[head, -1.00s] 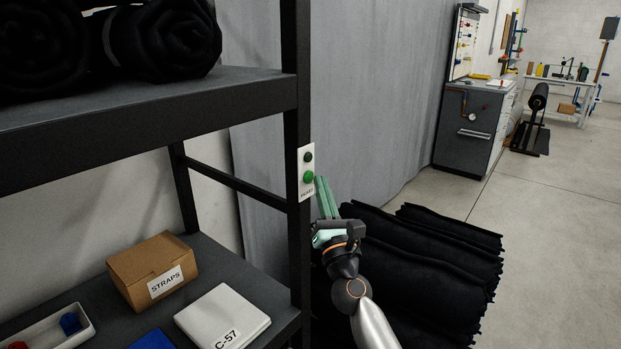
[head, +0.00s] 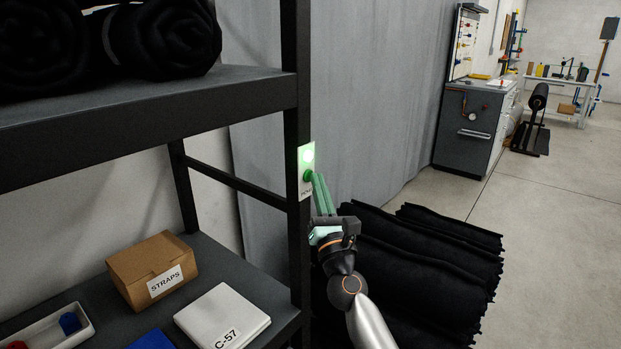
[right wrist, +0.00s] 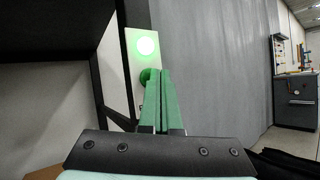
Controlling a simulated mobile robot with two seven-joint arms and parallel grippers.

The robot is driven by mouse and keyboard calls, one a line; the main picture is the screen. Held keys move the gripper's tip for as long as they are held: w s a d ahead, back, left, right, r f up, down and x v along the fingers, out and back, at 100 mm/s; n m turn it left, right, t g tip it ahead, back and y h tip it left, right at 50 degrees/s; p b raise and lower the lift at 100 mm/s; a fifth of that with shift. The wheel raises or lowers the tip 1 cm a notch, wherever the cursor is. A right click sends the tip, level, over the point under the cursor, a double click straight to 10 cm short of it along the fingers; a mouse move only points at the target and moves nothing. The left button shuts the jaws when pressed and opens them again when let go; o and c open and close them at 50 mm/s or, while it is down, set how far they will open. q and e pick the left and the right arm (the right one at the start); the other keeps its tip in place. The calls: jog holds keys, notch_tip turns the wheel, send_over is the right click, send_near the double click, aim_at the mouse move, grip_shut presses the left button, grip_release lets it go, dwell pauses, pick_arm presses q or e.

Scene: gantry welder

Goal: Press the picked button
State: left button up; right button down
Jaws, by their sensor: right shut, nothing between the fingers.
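A white button plate (head: 306,191) is fixed to the dark rack post. It carries a lit, bright green lamp (head: 308,156) at the top and a green button (head: 307,176) below it. My right gripper (head: 314,178) is shut and empty, its green fingertips at the button and seeming to touch it. In the right wrist view the shut fingers (right wrist: 160,75) cover part of the button (right wrist: 149,76), and the lamp (right wrist: 146,46) glows above. The plate's label is partly hidden by the fingers. My left gripper is not in view.
The rack's lower shelf (head: 255,288) holds a STRAPS box (head: 152,271), a white C-57 item (head: 222,318) and a tray (head: 52,332). Black rolls (head: 160,40) lie on the upper shelf. Folded black material (head: 420,255) lies right of the post, before a grey curtain (head: 350,100).

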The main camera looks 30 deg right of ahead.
jog(key=shift+s, duration=0.15)
jog(key=shift+s+d, duration=0.2)
jog(key=shift+s, duration=0.1)
dwell(0.4)
jog(key=shift+s+d+p, duration=0.25)
jog(key=shift+s+d, duration=0.15)
jog(key=shift+s, duration=0.5)
jog(key=shift+s+d+p, duration=0.2)
jog(key=shift+s+d, duration=0.15)
jog(key=shift+s, duration=0.6)
jog(key=shift+s+d+p, duration=0.25)
jog(key=shift+s+d, duration=0.15)
jog(key=shift+s, duration=0.5)
